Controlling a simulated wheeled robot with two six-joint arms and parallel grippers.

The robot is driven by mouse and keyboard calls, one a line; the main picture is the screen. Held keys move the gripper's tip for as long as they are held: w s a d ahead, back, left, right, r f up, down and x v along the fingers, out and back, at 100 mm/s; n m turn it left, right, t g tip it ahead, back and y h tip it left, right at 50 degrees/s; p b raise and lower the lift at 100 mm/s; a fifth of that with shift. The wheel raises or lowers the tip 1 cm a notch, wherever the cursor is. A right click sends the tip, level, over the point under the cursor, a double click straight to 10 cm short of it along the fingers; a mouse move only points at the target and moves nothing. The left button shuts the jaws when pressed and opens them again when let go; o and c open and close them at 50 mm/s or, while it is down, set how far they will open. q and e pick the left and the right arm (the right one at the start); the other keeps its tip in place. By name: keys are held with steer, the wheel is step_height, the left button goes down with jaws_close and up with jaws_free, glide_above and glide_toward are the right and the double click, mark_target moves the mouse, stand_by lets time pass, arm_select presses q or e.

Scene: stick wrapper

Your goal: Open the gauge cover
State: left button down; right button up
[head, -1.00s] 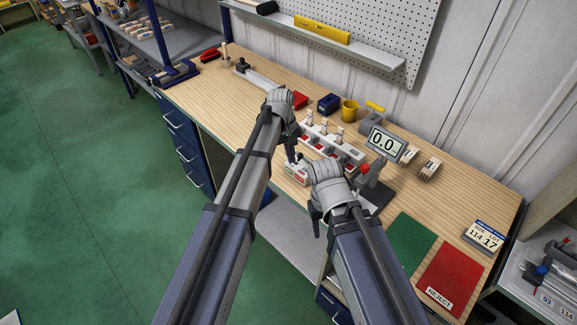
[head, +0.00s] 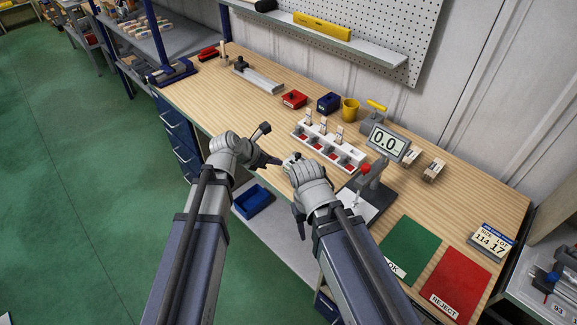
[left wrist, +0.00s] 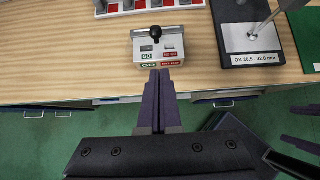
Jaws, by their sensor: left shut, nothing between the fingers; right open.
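The gauge (left wrist: 159,48) is a small pale box with GO and red NO GO labels at the bench's front edge in the left wrist view. A black knob (left wrist: 155,33) stands on its top; whether the cover lies fully closed is not clear. My left gripper (left wrist: 160,72) is shut and empty, its tips at the gauge's front side in the picture; contact cannot be told. In the head view my left gripper (head: 278,161) points right towards the gauge, which my arms mostly hide. My right gripper's open fingers (left wrist: 303,125) show at the right edge of the left wrist view.
A white rack (head: 325,147) with red slots stands behind the gauge. A black-based stand (head: 372,198) with a red knob and a 0.0 display (head: 387,143) are to the right. Green (head: 410,248) and red (head: 455,283) mats lie further right.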

arm_select(q)
steer(key=b+x, duration=0.7)
steer(key=x, duration=0.2)
steer(key=shift+w+d+f, duration=0.1)
steer(key=shift+w+f, duration=0.05)
steer(key=shift+f, duration=0.15)
steer(key=shift+w+d+f, duration=0.15)
steer(key=shift+d, duration=0.05)
